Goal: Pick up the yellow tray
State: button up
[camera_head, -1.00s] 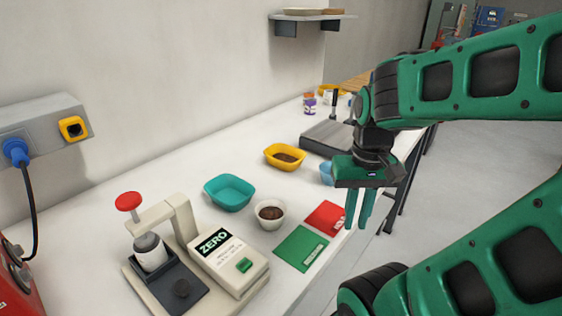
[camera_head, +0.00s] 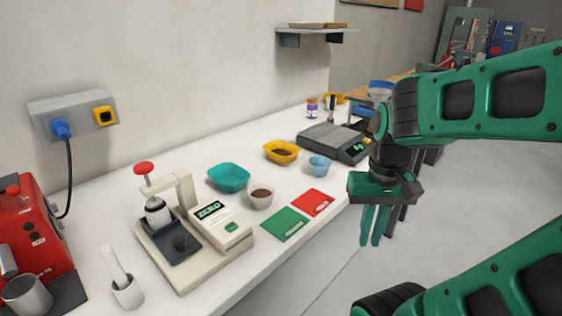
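The yellow tray (camera_head: 292,149) stands upright on the white worktop, in the middle of the camera_head view. It holds something dark brown. My gripper (camera_head: 373,240) is to the right of it and nearer, past the worktop's front edge over the floor. Its two green fingers point down with a narrow gap between them and nothing in it. The gripper is well apart from the tray.
Around the tray are a teal tray (camera_head: 229,178), a white cup (camera_head: 261,198), a blue cup (camera_head: 320,166) and a grey scale (camera_head: 325,139). Green (camera_head: 285,224) and red (camera_head: 312,203) cards lie in front. A beige press (camera_head: 187,262) stands left. Another yellow container (camera_head: 333,97) is further back.

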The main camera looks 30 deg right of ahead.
aim_at(280, 152)
jog(key=u, duration=1.4)
jog(key=k, duration=1.35)
jog(key=z, duration=1.45)
jog(key=i, duration=1.7)
